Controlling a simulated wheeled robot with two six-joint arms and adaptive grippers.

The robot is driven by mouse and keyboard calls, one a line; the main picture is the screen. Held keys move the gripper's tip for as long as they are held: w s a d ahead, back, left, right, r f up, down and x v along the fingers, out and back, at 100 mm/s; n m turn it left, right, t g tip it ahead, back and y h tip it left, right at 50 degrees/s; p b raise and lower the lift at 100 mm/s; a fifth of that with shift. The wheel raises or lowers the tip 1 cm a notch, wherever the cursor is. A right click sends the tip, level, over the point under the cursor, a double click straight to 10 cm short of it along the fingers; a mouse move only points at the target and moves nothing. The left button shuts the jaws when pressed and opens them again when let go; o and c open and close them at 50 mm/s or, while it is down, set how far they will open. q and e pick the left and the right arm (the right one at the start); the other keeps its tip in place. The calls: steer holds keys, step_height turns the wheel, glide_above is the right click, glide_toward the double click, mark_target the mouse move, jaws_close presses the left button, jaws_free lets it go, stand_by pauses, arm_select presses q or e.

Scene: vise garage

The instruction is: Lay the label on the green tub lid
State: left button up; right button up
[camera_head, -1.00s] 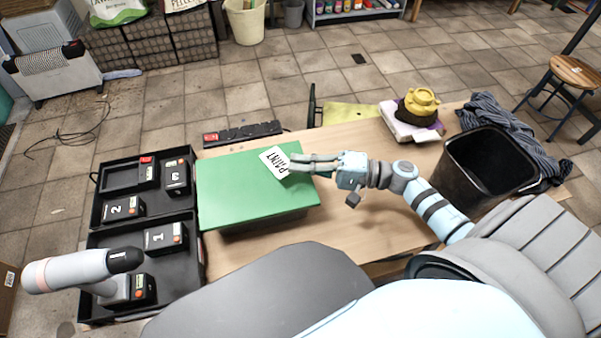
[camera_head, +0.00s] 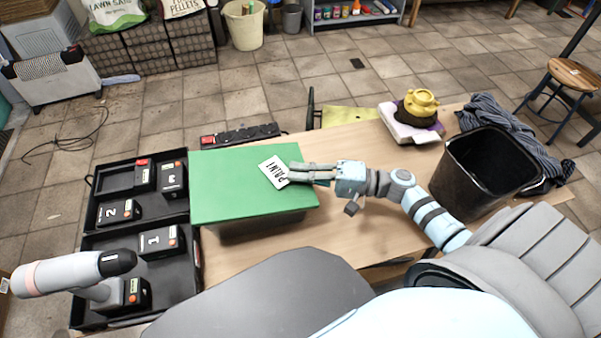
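The green tub lid (camera_head: 225,185) lies flat on a dark tub on the wooden table, left of centre. The white label (camera_head: 271,173), with black lettering that reads PAINT, is over the right part of the lid, tilted in the picture. My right gripper (camera_head: 290,172) reaches in from the right above the lid and is shut on the label's right edge. Whether the label touches the lid is hard to tell. My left gripper is not in view.
Black trays (camera_head: 183,277) with numbered batteries and a drill (camera_head: 75,272) stand left of the tub. A black power strip (camera_head: 241,135) lies behind it. A yellow object (camera_head: 421,102) on a sponge-like block and a black bin (camera_head: 483,172) are at right. Bare table lies in front.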

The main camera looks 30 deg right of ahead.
steer(key=shift+f, duration=0.15)
steer(key=shift+r+p, duration=0.6)
steer(key=shift+p, duration=0.05)
steer(key=v, duration=0.7)
steer(key=shift+d, duration=0.2)
steer(key=shift+s, duration=0.15)
